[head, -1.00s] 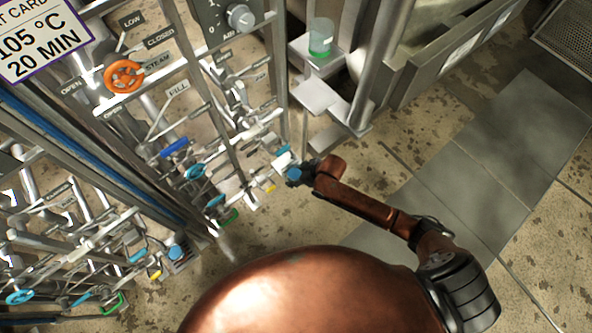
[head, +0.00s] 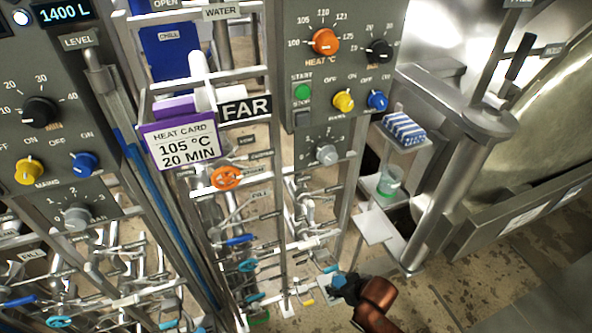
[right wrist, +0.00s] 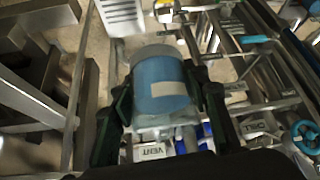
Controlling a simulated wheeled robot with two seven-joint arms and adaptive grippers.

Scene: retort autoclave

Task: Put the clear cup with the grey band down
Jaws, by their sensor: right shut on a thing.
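A clear cup (right wrist: 160,88) sits between the fingers of my right gripper (right wrist: 163,105) in the right wrist view. It looks blue, with a pale greyish patch on its side. My right gripper is shut on it. In the head view, my right gripper (head: 346,288) is at the bottom, right of the lower valves, and the cup is too small there to make out well. My left gripper is not in view.
A clear cup with green at its base (head: 389,181) stands on a small metal shelf. A blue-striped stack (head: 403,130) rests above it. A bare pale plate (head: 375,227) is below. Valve pipes and control panels (head: 340,55) fill the left and centre.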

